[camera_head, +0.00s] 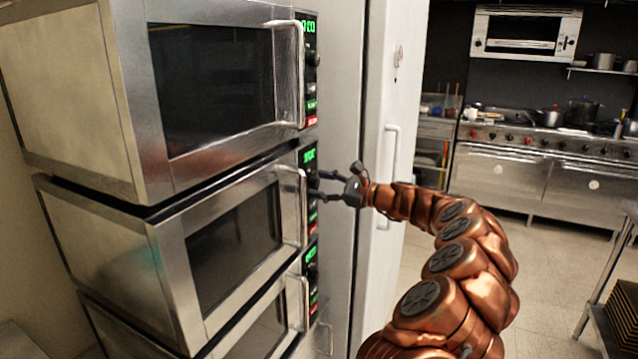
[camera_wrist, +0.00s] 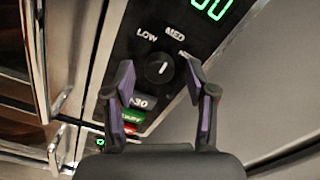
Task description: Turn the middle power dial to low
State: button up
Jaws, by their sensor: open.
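The middle microwave (camera_head: 168,268) is one of a stack of 3 steel ovens in the head view. Its narrow black control panel is at the right edge, with a green display (camera_head: 309,155). In the wrist view its round black dial (camera_wrist: 159,70) has a short white mark pointing roughly up. White LOW and MED labels sit above the dial, and a third label is partly hidden by a finger. My gripper (camera_wrist: 161,80) is open, its two fingers on either side of the dial; contact cannot be told. In the head view my gripper (camera_head: 324,187) reaches the panel from the right.
The top microwave (camera_head: 75,85) and bottom microwave (camera_head: 125,325) have similar panels. Vertical door handles (camera_head: 303,205) stand out left of the panels. A tall pale cabinet (camera_head: 387,95) stands close behind my gripper. Open floor (camera_head: 440,250) lies to the right.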

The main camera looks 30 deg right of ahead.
jog(key=shift+w+a, duration=0.25)
jog(key=shift+w, duration=0.1)
jog(key=shift+c, duration=0.2)
grip_shut()
